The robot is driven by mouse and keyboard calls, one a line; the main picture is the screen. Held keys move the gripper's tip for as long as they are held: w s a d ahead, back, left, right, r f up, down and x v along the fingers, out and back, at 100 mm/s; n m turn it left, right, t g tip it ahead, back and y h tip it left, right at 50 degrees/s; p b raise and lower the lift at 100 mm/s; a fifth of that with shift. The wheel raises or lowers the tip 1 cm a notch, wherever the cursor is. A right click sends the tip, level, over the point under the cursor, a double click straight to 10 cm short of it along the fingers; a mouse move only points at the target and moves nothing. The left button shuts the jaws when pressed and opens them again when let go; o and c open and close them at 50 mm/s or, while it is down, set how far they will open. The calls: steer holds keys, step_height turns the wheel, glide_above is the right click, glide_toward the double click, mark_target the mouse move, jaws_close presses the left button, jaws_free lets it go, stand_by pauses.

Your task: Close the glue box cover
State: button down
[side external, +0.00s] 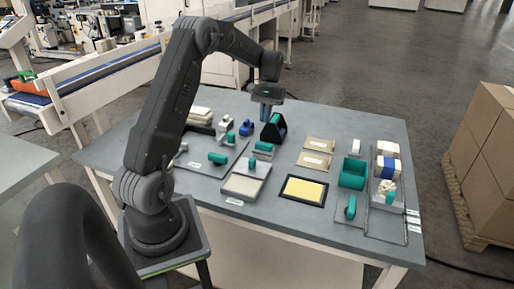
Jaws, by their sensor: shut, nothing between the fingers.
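My gripper (265,112) points down over the back middle of the table, with its fingers together and nothing visible between them. Just beside and below it is a black piece with a teal side (274,128); I cannot tell whether they touch. A teal box (352,174) stands on the right half of the table, well apart from my gripper. A shallow black tray with a pale yellow surface (304,189) lies at the front middle. Which of these is the glue box, and how its cover stands, is too small to tell.
The grey table (270,217) holds several small teal, blue and white parts at left. Kraft envelopes (318,145) lie in the middle. A rack with wrapped blocks (387,165) stands at right. A pale pad (243,187) lies front left. Stacked cartons (485,140) stand off the table.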

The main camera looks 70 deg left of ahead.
mark_target(252, 164)
steer(key=x, duration=0.8)
steer(key=shift+s+d+f, duration=0.1)
steer(key=shift+f, duration=0.2)
steer(key=shift+s+d, duration=0.75)
steer(key=shift+d, duration=0.05)
steer(key=shift+s+d, duration=0.6)
steer(key=s+d, duration=0.6)
